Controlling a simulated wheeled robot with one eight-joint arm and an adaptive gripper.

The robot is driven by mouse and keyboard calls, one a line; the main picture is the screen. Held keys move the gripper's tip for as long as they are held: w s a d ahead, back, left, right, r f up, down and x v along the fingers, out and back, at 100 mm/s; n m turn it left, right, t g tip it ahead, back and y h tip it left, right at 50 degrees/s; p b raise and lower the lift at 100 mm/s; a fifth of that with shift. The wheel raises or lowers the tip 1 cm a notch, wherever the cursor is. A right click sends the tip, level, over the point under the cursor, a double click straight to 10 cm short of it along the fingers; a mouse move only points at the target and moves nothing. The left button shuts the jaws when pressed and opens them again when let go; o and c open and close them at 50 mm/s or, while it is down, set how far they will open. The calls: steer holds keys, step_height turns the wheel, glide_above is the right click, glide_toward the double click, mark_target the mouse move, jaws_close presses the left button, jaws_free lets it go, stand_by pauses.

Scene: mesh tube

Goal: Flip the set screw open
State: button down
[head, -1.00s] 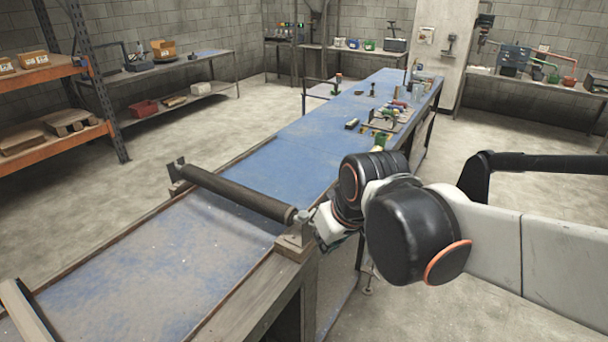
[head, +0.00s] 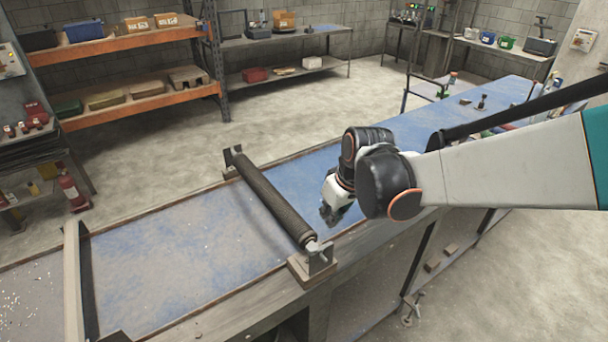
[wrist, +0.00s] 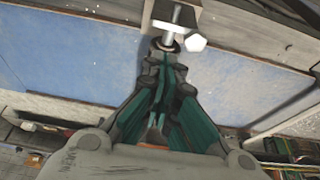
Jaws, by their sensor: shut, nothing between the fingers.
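The dark mesh tube (head: 275,200) lies across the blue bench top between two end brackets. At its near end, a small metal set screw (head: 319,247) sits at the wooden bracket block (head: 312,267). In the wrist view, a metal shaft with a pale faceted piece (wrist: 196,42), seemingly the set screw, shows just beyond my fingertips. My gripper (head: 330,213) is over the bench, to the right of and behind the near bracket. In the wrist view its fingers (wrist: 163,62) are together and empty. I cannot tell whether they touch the screw.
The blue bench top (head: 180,240) has a raised rim. A wooden crossbar (head: 76,280) spans it at left. Small tools (head: 482,103) stand on its far right end. Orange shelving (head: 140,100) stands at the back left, and the floor between is open.

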steer(key=b+x, duration=0.1)
steer(key=x, duration=0.9)
steer(key=shift+b, duration=0.35)
steer(key=shift+s+d+b, duration=0.2)
steer(key=shift+d+b, duration=0.1)
steer(key=shift+d, duration=0.1)
